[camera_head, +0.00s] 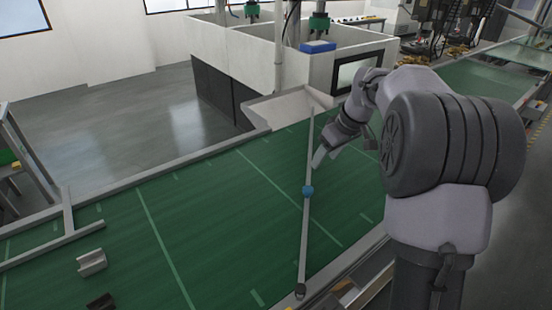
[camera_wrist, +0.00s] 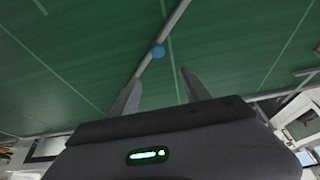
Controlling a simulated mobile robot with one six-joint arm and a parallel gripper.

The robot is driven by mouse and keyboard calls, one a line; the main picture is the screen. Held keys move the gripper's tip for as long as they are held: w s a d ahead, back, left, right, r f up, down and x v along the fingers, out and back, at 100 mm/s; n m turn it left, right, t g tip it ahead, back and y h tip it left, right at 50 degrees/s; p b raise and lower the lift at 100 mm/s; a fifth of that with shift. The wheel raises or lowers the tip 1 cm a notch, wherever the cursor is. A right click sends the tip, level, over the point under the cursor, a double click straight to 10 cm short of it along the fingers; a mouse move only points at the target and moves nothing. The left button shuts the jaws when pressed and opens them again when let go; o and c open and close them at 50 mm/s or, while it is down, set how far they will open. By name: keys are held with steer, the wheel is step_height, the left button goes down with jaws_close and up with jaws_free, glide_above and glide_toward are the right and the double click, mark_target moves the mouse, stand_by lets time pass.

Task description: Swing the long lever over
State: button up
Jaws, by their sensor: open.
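The long lever (camera_head: 305,225) is a thin grey bar lying across the green conveyor belt, from a pivot near the front edge to the white chute at the back. A blue ball knob (camera_head: 308,191) sits about midway along it. In the wrist view the lever (camera_wrist: 176,22) runs up from the blue knob (camera_wrist: 158,51), just beyond the fingertips. My gripper (camera_head: 318,158) is right of the lever's far half in the head view. In the wrist view my gripper (camera_wrist: 158,76) is open with nothing seen between its fingers. I cannot tell its height above the belt.
The green belt (camera_head: 190,215) is clear left of the lever, up to a small grey bracket (camera_head: 92,262) and a dark piece (camera_head: 102,302). A white chute (camera_head: 290,106) and a white machine housing (camera_head: 250,65) stand behind. A grey rail (camera_head: 60,240) crosses the belt's left end.

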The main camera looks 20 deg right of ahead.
mark_target(309, 189)
steer(key=b+x, duration=0.1)
steer(key=x, duration=0.4)
steer(key=b+x, duration=0.2)
steer(key=x, duration=0.4)
steer(key=b+x, duration=0.1)
steer(key=x, duration=0.4)
steer(key=shift+s+d+f+b, duration=0.25)
steer(key=shift+f+b, duration=0.1)
steer(key=shift+f, duration=0.1)
steer(key=shift+c, duration=0.2)
jaws_close()
